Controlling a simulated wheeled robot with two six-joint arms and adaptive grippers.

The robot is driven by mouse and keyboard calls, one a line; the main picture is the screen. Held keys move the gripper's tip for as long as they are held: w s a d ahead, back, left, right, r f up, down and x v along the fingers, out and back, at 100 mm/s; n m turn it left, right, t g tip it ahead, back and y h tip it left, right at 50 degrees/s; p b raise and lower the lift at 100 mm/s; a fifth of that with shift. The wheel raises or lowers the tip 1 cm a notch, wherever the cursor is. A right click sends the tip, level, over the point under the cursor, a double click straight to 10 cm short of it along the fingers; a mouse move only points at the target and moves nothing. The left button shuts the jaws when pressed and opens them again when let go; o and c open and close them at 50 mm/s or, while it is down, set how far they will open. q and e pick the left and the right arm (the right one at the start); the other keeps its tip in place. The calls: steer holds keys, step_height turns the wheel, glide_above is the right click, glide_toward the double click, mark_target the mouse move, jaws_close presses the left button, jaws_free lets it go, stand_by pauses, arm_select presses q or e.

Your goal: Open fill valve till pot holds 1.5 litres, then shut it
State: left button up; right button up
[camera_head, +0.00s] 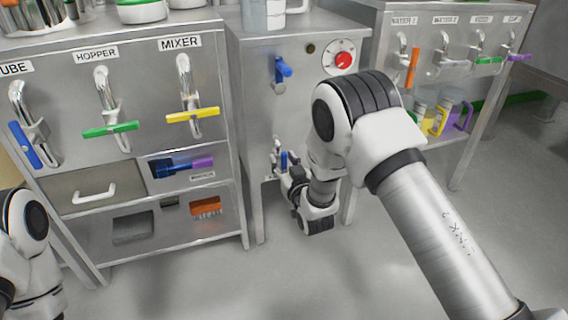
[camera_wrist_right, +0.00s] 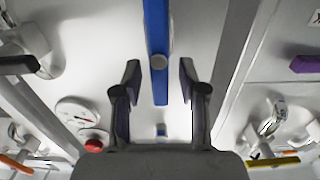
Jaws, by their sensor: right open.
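A lower valve with a blue lever (camera_head: 284,160) is on the front of the middle steel cabinet, partly hidden by my right gripper (camera_head: 288,180). In the right wrist view this blue lever (camera_wrist_right: 157,40) lies between the spread fingers of my right gripper (camera_wrist_right: 160,75), with a gap on each side. Another blue lever (camera_head: 283,68) is higher on the same cabinet front, and shows small in the wrist view (camera_wrist_right: 161,130). A grey pot with a handle (camera_head: 262,14) stands on the cabinet top, cut off by the frame edge; its level cannot be read. My left gripper is out of view.
A red and white dial (camera_head: 343,60) is beside the upper lever. The left cabinet (camera_head: 60,160) has blue, green and yellow valve levers and a drawer handle (camera_head: 94,193). The right rack has several more valves and jugs (camera_head: 440,118). The floor in front is clear.

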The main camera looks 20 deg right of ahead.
jaws_close()
steer(key=shift+r, duration=0.1)
steer(key=m+p, duration=0.3)
steer(key=shift+d+r, duration=0.1)
steer(key=shift+d, duration=0.25)
steer(key=shift+d+f+m+p, duration=0.45)
steer(key=shift+m+p, duration=0.95)
steer(key=shift+m, duration=1.1)
steer(key=shift+d+f+m+p, duration=0.2)
steer(key=shift+f+m+p, duration=0.4)
steer(key=shift+m+p, duration=1.35)
steer(key=shift+d+f+m+p, duration=0.45)
steer(key=shift+m+p, duration=0.4)
steer(key=shift+m, duration=2.2)
steer(key=shift+a+f, duration=0.1)
